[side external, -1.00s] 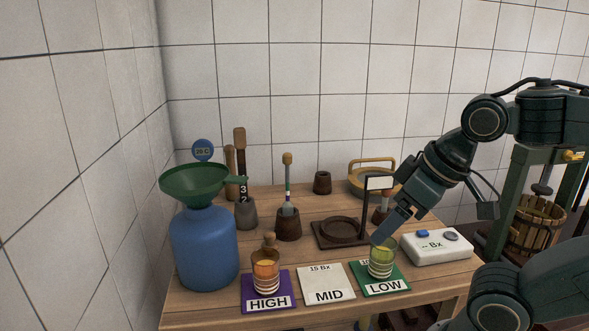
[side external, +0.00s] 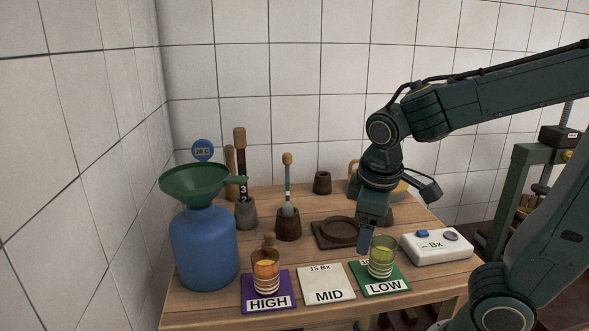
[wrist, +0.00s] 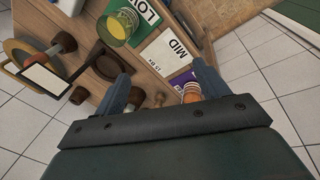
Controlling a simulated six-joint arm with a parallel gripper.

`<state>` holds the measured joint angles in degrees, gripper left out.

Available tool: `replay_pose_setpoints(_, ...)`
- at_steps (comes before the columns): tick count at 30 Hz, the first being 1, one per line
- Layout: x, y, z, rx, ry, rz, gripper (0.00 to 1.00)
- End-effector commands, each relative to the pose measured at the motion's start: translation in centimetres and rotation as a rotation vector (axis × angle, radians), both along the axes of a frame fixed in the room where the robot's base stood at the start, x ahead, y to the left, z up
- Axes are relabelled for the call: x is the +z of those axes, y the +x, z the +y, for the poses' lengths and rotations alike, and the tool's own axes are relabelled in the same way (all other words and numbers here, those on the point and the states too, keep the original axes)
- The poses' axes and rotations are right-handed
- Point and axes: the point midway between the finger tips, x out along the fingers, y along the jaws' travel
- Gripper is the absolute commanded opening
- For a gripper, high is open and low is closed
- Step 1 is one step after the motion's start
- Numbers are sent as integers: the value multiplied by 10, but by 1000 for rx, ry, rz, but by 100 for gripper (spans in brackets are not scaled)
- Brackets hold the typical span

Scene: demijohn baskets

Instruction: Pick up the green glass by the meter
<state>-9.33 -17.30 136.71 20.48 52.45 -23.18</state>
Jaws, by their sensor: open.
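The green glass (side external: 382,257), with pale rings and yellow-green liquid, stands upright on the green LOW mat (side external: 400,284). The meter (side external: 437,247) is a white box marked Bx, just right of the glass. My gripper (side external: 362,247) is open and empty, pointing down just left of and behind the glass in the side view; I cannot tell whether it touches. In the wrist view the green glass (wrist: 117,27) is at the top left, beyond the fingertips and not between the fingers (wrist: 161,72).
An orange glass (side external: 266,273) stands on the purple HIGH mat (side external: 268,301). The white MID mat (side external: 326,288) is bare. A blue demijohn (side external: 203,250) with a green funnel stands left. A dark round-dished tray (side external: 330,236) and pots sit behind.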

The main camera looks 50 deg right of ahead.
Motion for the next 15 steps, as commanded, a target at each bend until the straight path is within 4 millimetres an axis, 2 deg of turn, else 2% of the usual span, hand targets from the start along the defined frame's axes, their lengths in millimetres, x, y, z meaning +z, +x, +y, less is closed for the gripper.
replay_pose_setpoints(15,-52,32,-7,232,-256,370,73)
